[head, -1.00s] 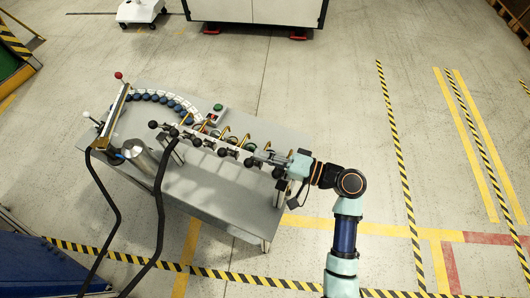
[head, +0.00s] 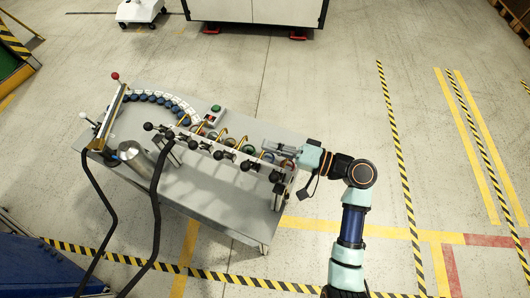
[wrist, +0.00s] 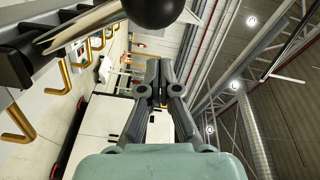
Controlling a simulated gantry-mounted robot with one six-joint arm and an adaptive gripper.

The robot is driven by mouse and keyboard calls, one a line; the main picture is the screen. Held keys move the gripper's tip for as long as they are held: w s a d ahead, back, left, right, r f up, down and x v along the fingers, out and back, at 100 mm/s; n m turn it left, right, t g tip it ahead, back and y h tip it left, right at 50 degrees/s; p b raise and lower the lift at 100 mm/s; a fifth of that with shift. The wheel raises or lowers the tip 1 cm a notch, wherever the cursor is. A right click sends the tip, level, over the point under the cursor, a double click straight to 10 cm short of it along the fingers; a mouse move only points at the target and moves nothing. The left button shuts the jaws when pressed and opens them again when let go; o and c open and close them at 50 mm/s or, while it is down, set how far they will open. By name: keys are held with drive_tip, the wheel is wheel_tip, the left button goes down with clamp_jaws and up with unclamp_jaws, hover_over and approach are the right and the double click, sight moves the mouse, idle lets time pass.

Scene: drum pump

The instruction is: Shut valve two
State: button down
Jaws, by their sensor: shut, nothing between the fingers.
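A row of valves with black ball-ended handles (head: 247,165) runs along a pale rail on the grey bench in the head view. I see no numbers, so I cannot tell which valve is number two. My gripper (head: 270,147) is over the right end of the row, pointing left, near the rightmost handles. In the wrist view my gripper (wrist: 159,64) has its fingers together with nothing between them. A black ball knob (wrist: 153,9) is close to the camera there, apart from the fingers. Contact with any handle cannot be made out in the head view.
Curved brass pipes (wrist: 73,80) rise beside the valves. The bench (head: 195,195) also carries a metal cylinder (head: 134,156), a red-knobbed lever (head: 115,76), a green button box (head: 215,109) and a curve of blue and white pieces. Black hoses (head: 157,200) hang in front. Floor at right is clear.

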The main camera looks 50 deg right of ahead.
drive_tip(key=v, duration=0.9)
drive_tip(key=shift+s+a, duration=0.15)
drive_tip(key=shift+s, duration=0.1)
